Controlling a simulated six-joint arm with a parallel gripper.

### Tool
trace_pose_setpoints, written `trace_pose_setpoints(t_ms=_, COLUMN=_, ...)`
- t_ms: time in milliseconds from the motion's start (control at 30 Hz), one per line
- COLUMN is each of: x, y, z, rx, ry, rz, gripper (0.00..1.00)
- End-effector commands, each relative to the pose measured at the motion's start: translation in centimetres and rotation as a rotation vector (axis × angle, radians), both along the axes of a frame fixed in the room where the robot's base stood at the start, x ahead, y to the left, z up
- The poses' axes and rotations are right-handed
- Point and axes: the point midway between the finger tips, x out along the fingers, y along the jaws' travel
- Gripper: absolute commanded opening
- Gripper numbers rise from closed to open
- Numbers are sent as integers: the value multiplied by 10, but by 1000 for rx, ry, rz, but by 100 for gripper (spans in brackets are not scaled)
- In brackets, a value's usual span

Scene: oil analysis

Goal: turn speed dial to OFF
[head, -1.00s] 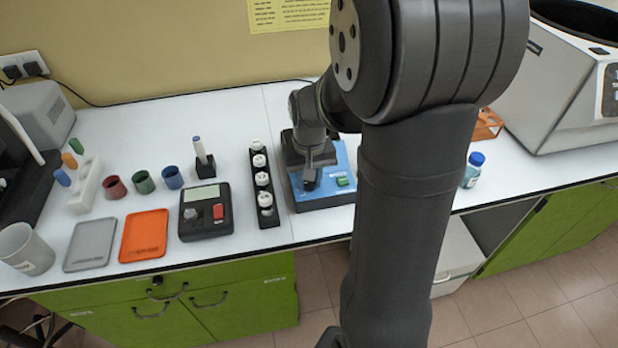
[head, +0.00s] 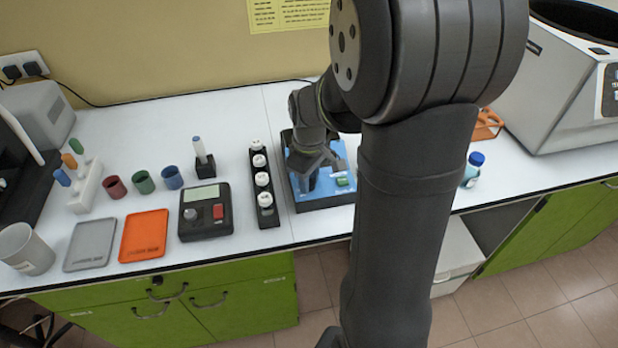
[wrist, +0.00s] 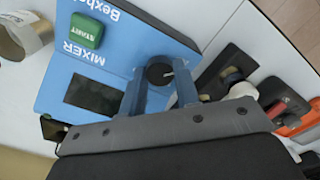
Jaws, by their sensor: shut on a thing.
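The mixer (head: 342,163) is a blue-topped box on the white bench, also seen in the wrist view (wrist: 130,37). Its dial (wrist: 159,70) is a round black knob with a white pointer line. Next to it are the dark display (wrist: 95,96) and the green START button (wrist: 87,30). My gripper (wrist: 158,80) has one finger on each side of the dial and is shut on it. In the head view my gripper (head: 313,180) is over the front of the mixer and hides the dial. I cannot read any OFF mark.
A black rack (head: 268,218) with several white-capped vials stands close to the left of the mixer. A black device (head: 206,225) with a red switch is further left. A blue-capped bottle (head: 472,170) stands to the right. The bench's front edge is close.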

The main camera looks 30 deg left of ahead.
Motion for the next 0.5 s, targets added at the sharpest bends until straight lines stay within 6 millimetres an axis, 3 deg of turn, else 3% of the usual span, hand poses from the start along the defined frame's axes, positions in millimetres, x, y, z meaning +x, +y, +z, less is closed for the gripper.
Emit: trace_pose_setpoints(t_ms=500, x=0, y=0, z=0, rx=-1, ry=0, rz=32, gripper=6)
